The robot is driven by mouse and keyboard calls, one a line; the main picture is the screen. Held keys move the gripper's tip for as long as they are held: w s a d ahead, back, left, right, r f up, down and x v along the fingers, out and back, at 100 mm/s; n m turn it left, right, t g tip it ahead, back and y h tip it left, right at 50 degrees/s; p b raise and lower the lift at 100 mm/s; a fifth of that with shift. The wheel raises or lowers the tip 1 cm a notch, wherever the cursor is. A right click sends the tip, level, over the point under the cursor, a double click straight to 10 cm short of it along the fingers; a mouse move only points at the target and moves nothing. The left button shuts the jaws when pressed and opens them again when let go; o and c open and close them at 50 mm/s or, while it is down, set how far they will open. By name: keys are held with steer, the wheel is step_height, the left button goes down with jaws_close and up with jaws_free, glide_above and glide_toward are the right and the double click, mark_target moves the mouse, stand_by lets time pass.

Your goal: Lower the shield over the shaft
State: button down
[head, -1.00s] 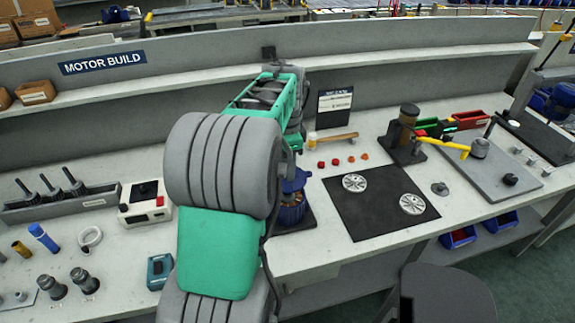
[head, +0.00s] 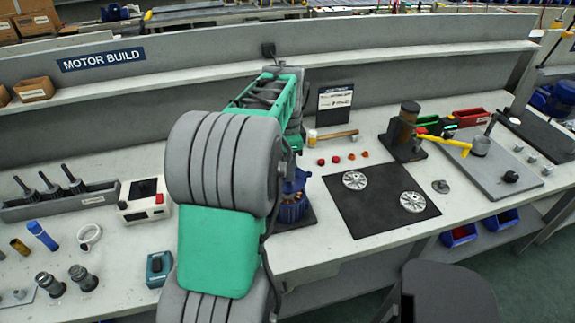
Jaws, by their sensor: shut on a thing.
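The blue motor housing (head: 292,213) stands on a dark pad at the table's front edge, partly behind my arm. A blue part, the shield (head: 296,186), shows just above it under my wrist. My gripper (head: 291,170) is mostly hidden behind my arm and points down over the motor. It is shut on the shield, though the fingers themselves are hard to make out. The shaft is hidden. Whether the shield touches the housing cannot be told from here.
A black mat (head: 362,220) with two silver discs lies right of the motor. A mallet (head: 332,136) and several small red and orange parts lie behind it. A press (head: 406,135) stands further right. A white-and-black device (head: 145,200) stands left of my arm.

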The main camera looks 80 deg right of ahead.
steer(key=shift+f+b, duration=1.2)
steer(key=shift+f, duration=0.95)
steer(key=c, duration=0.6)
jaws_free()
steer(key=shift+c, duration=0.2)
steer(key=shift+r, duration=0.15)
step_height(320, 180, up, 12)
steer(key=p, duration=0.8)
steer(key=shift+f+p, duration=0.2)
steer(key=shift+p, duration=0.2)
